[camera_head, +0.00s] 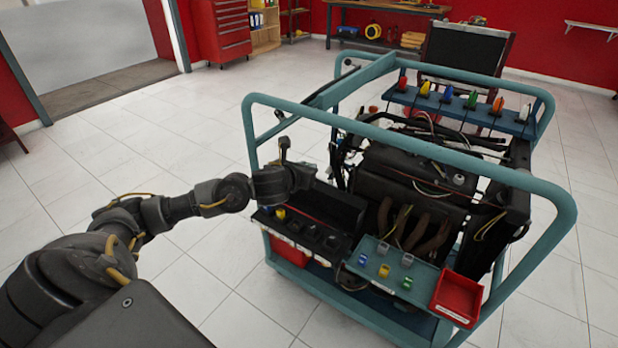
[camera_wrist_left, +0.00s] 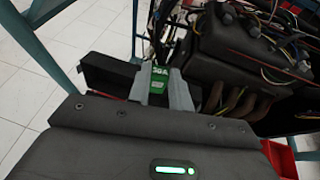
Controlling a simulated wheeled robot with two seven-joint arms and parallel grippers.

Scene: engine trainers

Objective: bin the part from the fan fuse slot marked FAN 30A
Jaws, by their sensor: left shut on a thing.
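My left gripper (camera_head: 303,176) is above the left end of the black fuse box (camera_head: 338,242) on the engine trainer, in the head view. In the left wrist view its grey fingers (camera_wrist_left: 158,88) are shut on a green fuse (camera_wrist_left: 158,80) marked 30A. The fuse is hidden in the head view. The fuse box has a row of slots, with a blue and a yellow part at its left end; the slot markings are too small to read. A small red bin (camera_head: 457,296) stands at the right end of the teal ledge. My right gripper is out of view.
The teal ledge (camera_head: 369,257) holds several small coloured fuses left of the red bin. A blue-green frame rail (camera_head: 420,146) arches over the engine (camera_head: 410,180). Another red container (camera_head: 290,250) sits under the fuse box. Coloured-handled items stand on the back rail.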

